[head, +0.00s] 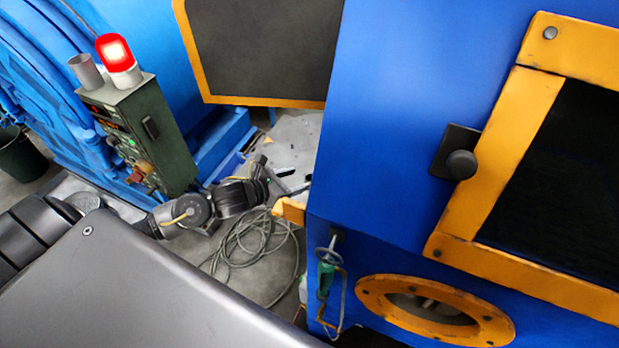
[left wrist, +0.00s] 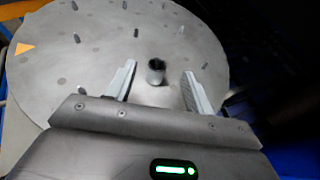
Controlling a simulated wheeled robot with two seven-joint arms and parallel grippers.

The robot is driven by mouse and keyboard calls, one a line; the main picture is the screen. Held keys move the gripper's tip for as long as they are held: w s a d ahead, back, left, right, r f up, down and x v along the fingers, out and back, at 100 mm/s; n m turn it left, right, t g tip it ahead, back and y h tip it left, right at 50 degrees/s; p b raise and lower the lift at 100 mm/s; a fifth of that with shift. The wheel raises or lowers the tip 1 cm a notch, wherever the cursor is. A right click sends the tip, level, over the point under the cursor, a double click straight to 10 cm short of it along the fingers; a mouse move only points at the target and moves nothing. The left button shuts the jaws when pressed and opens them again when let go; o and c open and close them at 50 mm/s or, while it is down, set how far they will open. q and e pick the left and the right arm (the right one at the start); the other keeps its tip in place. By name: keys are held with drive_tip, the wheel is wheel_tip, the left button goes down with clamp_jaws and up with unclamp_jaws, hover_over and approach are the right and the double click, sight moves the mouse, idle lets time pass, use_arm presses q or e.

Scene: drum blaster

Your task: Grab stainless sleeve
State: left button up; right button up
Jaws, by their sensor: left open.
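A short grey metal sleeve (left wrist: 156,70) stands upright on a round grey disc (left wrist: 100,50) in the left wrist view, its dark open top showing. My left gripper (left wrist: 159,76) is open, with one finger on each side of the sleeve in the picture. Whether the fingers touch it I cannot tell. In the head view my left gripper (head: 290,180) reaches over the pale disc (head: 295,140), and the blue cabinet hides its end. The sleeve between the fingers cannot be made out there. Another grey metal cylinder (head: 86,70) stands on the control box. My right gripper is not in view.
Several thin pegs (left wrist: 78,38) stand up from the disc around the sleeve. The blue cabinet (head: 400,130) is close on the right. A green control box (head: 140,130) with a red lamp (head: 116,55) stands at the left. A coiled cable (head: 250,245) lies on the floor.

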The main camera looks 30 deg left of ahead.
use_arm(q)
drive_tip(key=shift+x, duration=0.8)
drive_tip(key=shift+w+f, duration=0.1)
drive_tip(key=shift+w, duration=0.1)
drive_tip(key=shift+w+d+f+p, duration=0.1)
drive_tip(key=shift+w+f+p, duration=0.1)
drive_tip(key=shift+p, duration=0.25)
drive_tip(key=p+x, duration=0.1)
drive_tip(key=x, duration=0.1)
drive_tip(key=p+x, duration=0.1)
drive_tip(key=x, duration=0.1)
drive_tip(key=shift+f, duration=0.4)
drive_tip(key=shift+w+f, duration=0.15)
drive_tip(key=c, duration=1.1)
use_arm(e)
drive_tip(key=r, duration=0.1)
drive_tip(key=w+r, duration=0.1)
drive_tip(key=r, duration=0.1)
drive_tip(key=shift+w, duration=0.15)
